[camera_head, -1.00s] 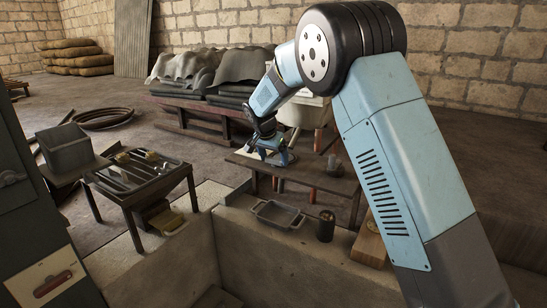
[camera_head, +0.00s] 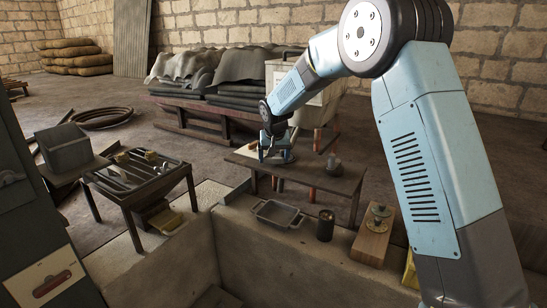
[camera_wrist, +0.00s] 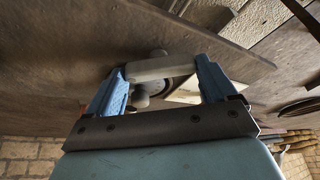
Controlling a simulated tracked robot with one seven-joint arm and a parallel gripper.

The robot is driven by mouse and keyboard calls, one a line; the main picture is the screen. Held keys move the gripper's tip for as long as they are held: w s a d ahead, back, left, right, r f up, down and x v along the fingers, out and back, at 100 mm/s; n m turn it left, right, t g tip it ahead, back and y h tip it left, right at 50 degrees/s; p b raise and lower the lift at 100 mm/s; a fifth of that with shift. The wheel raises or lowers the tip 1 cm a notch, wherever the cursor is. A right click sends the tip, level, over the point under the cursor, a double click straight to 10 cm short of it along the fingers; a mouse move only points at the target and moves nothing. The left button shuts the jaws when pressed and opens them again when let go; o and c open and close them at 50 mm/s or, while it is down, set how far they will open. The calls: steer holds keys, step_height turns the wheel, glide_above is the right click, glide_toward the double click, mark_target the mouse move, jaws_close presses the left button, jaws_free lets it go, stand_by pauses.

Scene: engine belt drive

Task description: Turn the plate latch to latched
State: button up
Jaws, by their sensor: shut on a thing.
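My gripper (camera_head: 274,147) is over the low wooden bench (camera_head: 318,179) in the middle of the head view. In the wrist view my gripper (camera_wrist: 164,84) is shut on a light grey bar-shaped piece (camera_wrist: 165,68), which spans the space between the two blue fingers. A rounded grey knob (camera_wrist: 140,97) and part of a disc show behind it. At the lower left of the head view, a pale plate (camera_head: 30,275) carries a dark red handle (camera_head: 53,284). I cannot tell which piece is the plate latch or how it is turned.
In front are an empty metal tray (camera_head: 277,214), a dark cup (camera_head: 326,226) and a wooden block (camera_head: 372,241) with brass pieces. A tool table (camera_head: 140,190) stands left.

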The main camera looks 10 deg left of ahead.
steer(key=n+y, duration=0.1)
steer(key=n, duration=0.1)
steer(key=n+y, duration=0.1)
steer(key=n, duration=0.2)
steer(key=shift+w+d+n+g, duration=0.2)
steer(key=shift+n+g, duration=0.1)
steer(key=shift+g, duration=0.1)
steer(key=n, duration=0.2)
steer(key=n+g+y, duration=0.1)
steer(key=n, duration=0.2)
steer(key=shift+g, duration=0.3)
steer(key=o, duration=0.8)
steer(key=shift+o, duration=0.2)
steer(key=shift+r, duration=0.1)
steer(key=v, duration=1.3)
steer(key=shift+d+r, duration=0.15)
steer(key=shift+d, duration=0.15)
